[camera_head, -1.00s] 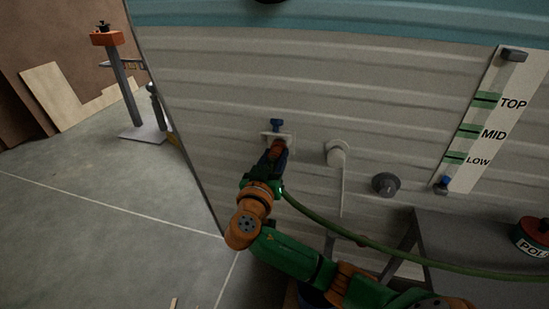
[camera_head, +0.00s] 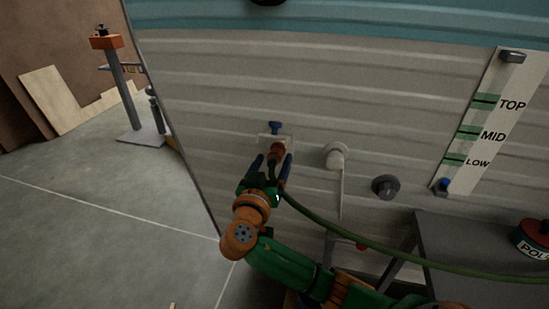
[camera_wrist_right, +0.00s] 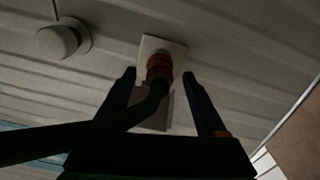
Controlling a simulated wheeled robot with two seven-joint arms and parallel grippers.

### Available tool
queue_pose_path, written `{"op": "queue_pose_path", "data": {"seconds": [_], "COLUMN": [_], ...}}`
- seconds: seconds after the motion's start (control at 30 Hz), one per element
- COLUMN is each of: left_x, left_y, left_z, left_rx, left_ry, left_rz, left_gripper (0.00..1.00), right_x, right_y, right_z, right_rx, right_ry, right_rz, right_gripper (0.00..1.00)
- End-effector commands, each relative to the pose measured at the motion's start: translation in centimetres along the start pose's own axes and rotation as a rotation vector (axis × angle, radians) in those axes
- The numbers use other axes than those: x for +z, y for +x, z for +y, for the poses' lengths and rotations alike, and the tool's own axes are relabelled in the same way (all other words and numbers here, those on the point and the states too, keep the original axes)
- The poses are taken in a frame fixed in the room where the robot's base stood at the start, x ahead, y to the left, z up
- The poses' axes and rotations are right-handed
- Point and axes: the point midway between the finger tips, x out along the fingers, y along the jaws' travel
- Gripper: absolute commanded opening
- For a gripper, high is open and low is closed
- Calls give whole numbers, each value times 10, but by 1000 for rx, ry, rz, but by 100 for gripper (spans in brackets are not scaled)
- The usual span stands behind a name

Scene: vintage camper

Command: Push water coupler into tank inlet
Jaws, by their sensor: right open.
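The red-orange water coupler (camera_head: 277,151) sits at the tank inlet (camera_head: 289,139), a pale square plate on the camper wall with a blue piece above it. The green hose runs from the coupler down and to the right. In the right wrist view, the coupler (camera_wrist_right: 159,66) stands against the inlet plate (camera_wrist_right: 174,47), with the dark hose (camera_wrist_right: 60,140) bending away to the left. How deep the coupler is seated is hidden. My right gripper (camera_head: 272,162) is open, its blue fingers apart on both sides of the coupler and hose, not closed on them. My left gripper is not in view.
A white round fitting (camera_head: 336,156) and a dark grey knob (camera_head: 385,187) protrude right of the inlet. A level gauge (camera_head: 480,130) is farther right. A grey table (camera_head: 440,240) with a red-topped tin (camera_head: 535,236) stands at lower right. The floor at left is mostly open.

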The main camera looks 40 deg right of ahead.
Motion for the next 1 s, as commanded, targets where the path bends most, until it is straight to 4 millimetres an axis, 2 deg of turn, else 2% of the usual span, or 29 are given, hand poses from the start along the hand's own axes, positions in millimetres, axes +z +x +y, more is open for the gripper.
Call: {"op": "queue_pose_path", "data": {"seconds": [0.1,0.3,0.83,0.87,0.93,0.97,1.0], "left_x": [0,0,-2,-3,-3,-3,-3], "left_y": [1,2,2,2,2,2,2], "left_z": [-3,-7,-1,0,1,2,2], "left_rx": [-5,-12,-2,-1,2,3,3], "left_ry": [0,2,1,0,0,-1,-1], "left_rz": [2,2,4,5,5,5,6], "left_gripper": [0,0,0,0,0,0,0], "right_x": [1,1,4,10,42,64,101], "right_y": [-24,-48,-50,-49,-43,-42,-40], "right_z": [-1,0,-2,-6,-24,-34,-47], "right_rx": [-4,-1,-6,-18,-85,-129,-201], "right_ry": [2,1,-16,-44,-171,-249,-357], "right_rz": [-2,-1,-6,-15,-68,-103,-163], "right_gripper": [75,75,75,75,75,75,75]}}
